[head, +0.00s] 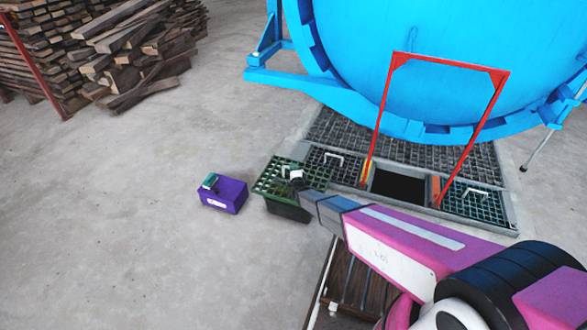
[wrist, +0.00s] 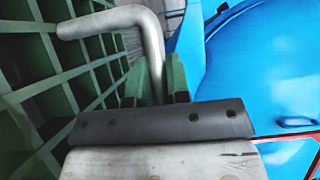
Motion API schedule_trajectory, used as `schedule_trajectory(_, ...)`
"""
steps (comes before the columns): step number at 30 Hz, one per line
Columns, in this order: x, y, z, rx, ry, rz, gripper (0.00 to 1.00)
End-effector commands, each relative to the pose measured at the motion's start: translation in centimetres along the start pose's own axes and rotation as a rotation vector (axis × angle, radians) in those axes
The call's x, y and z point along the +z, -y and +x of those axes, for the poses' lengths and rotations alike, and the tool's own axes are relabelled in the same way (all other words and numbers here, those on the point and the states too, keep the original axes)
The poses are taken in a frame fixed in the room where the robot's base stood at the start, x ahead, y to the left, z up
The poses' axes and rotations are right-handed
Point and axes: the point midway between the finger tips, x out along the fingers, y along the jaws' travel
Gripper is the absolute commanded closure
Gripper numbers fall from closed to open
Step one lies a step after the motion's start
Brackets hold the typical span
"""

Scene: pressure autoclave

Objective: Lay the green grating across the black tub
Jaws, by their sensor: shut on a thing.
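The green grating (head: 273,177) is over the black tub (head: 288,211) in the head view and hides most of its opening. I cannot tell whether it rests on the rim or hangs just above it. In the wrist view the grating (wrist: 50,75) fills the left side, with its grey bent-tube handle (wrist: 108,20) standing out from it. My gripper (head: 297,178) is at the right part of the grating. In the wrist view its green fingers (wrist: 157,78) are shut on the handle's upright leg.
A purple box (head: 224,196) with a green item on top stands left of the tub. Right of the tub, a red frame (head: 450,63) stands around an open dark pit (head: 398,187), with gratings on both sides. The blue autoclave (head: 440,70) is behind. Timber (head: 120,50) is piled far left.

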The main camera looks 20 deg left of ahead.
Motion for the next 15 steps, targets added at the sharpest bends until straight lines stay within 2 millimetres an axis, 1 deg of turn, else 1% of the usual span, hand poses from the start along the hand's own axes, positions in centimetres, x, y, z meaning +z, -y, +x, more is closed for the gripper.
schedule_trajectory(15,0.0,-4.2,0.1,-0.005,0.000,-0.001,1.00)
